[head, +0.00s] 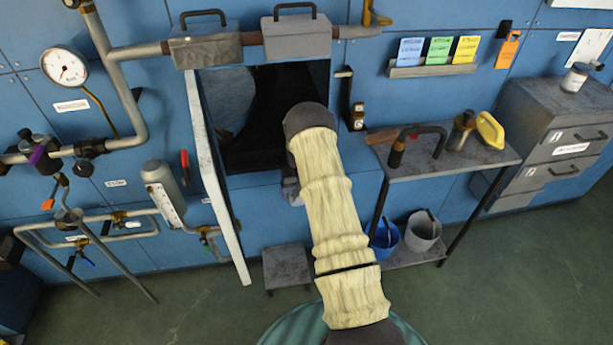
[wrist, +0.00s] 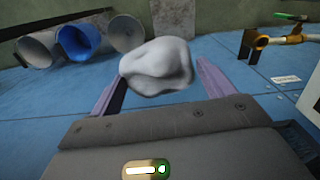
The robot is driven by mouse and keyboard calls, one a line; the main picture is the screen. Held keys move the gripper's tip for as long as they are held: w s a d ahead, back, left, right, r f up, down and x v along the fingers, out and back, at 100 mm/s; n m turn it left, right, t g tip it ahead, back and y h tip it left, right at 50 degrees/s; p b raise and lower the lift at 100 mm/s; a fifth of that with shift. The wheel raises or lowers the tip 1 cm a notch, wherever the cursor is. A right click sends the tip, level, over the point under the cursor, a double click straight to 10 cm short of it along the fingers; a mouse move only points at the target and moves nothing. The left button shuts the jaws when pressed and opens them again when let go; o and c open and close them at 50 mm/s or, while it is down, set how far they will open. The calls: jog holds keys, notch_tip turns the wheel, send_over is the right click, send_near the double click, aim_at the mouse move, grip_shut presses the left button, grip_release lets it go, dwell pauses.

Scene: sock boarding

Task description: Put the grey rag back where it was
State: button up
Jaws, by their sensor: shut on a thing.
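The grey rag (wrist: 158,66) is a pale, crumpled lump between the two purple fingers of my gripper (wrist: 162,76) in the wrist view. My gripper is shut on it, and the rag hangs clear of the blue wall panels behind. In the head view my sleeved arm reaches toward the wall, and only a small part of my gripper (head: 291,190) shows, just below the dark open hatch (head: 262,150). The rag cannot be made out clearly there.
A white hatch door (head: 215,175) stands open to the left. A small grey stool (head: 287,267) is below. At right a bench (head: 450,160) holds tools, with a blue bucket (head: 385,240) and grey bucket (head: 423,232) on its lower shelf.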

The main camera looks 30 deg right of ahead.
jog(key=s+a+f+n+p, duration=0.1)
jog(key=s+a+f+p, duration=0.1)
jog(key=s+a+f, duration=0.2)
jog(key=s+a+f+n+p, duration=0.1)
jog(key=s+a+f+p, duration=0.2)
jog(key=s+a, duration=0.8)
jog(key=shift+s+a+f, duration=0.25)
jog(key=shift+s+f, duration=0.15)
jog(key=shift+s, duration=0.7)
